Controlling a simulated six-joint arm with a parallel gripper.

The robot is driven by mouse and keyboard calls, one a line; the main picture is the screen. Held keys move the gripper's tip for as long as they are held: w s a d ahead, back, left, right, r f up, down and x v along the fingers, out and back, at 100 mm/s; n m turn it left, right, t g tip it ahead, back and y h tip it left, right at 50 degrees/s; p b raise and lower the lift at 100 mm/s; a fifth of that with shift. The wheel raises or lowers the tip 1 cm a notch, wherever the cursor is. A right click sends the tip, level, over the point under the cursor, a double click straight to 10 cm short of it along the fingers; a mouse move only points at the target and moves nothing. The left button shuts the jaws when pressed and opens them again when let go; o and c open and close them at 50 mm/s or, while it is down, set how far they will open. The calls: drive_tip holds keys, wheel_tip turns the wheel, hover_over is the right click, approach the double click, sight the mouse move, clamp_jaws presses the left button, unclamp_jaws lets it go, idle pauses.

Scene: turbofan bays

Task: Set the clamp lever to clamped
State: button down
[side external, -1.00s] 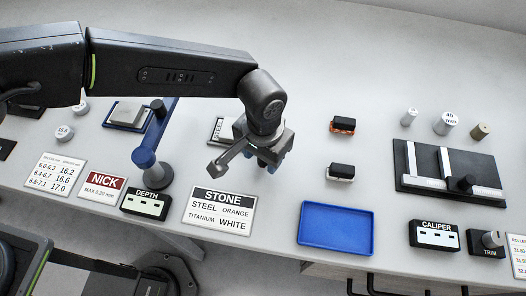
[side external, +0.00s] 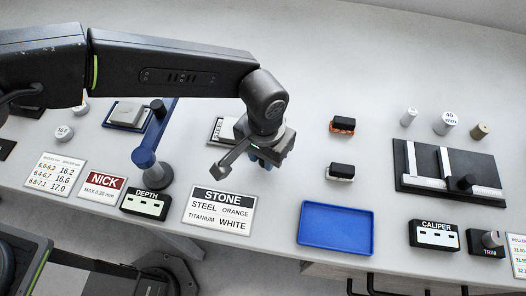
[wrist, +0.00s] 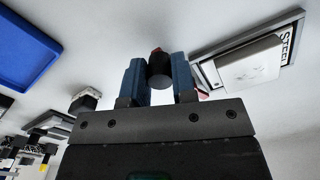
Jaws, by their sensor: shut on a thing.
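My gripper (side external: 264,162) is low over the bench, just right of the fixture marked STEEL. In the wrist view its two blue fingers (wrist: 160,82) are shut on a dark cylindrical knob (wrist: 159,68) with a reddish tip. The knob appears to be the handle of the clamp lever; the rest of the lever is mostly hidden by my gripper. A small reddish part shows beside the right finger. The fixture plate (wrist: 205,70) with a pale block (wrist: 250,64) is close by on the right. It also shows in the side view, partly behind my wrist.
The STONE sign (side external: 219,210) is in front of my gripper. The blue depth gauge stand (side external: 146,158) stands to the left. The caliper fixture (side external: 410,184) is far right.

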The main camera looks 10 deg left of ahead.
drive_tip(key=d+n, duration=0.2)
drive_tip(key=n, duration=0.1)
drive_tip(key=shift+w+n, duration=0.2)
drive_tip(key=shift+n, duration=0.1)
drive_tip(key=d+n, duration=0.1)
drive_tip(key=w+d+n, duration=0.1)
drive_tip(key=n, duration=0.1)
drive_tip(key=shift+n, duration=0.3)
drive_tip(key=n, duration=0.1)
drive_tip(key=w+d+n, duration=0.1)
drive_tip(key=n, duration=0.1)
drive_tip(key=shift+w+d, duration=0.2)
drive_tip(key=shift+w, duration=0.1)
drive_tip(key=shift+w+d+n, duration=0.2)
drive_tip(key=shift+w+n, duration=0.2)
drive_tip(key=shift+n, duration=0.45)
drive_tip(key=shift+w+d+n, duration=0.15)
drive_tip(key=shift+w+n, duration=0.25)
drive_tip(key=shift+n, duration=0.45)
drive_tip(key=c, duration=0.9)
unclamp_jaws()
wheel_tip(320, 180, up, 8)
drive_tip(key=shift+f, duration=0.25)
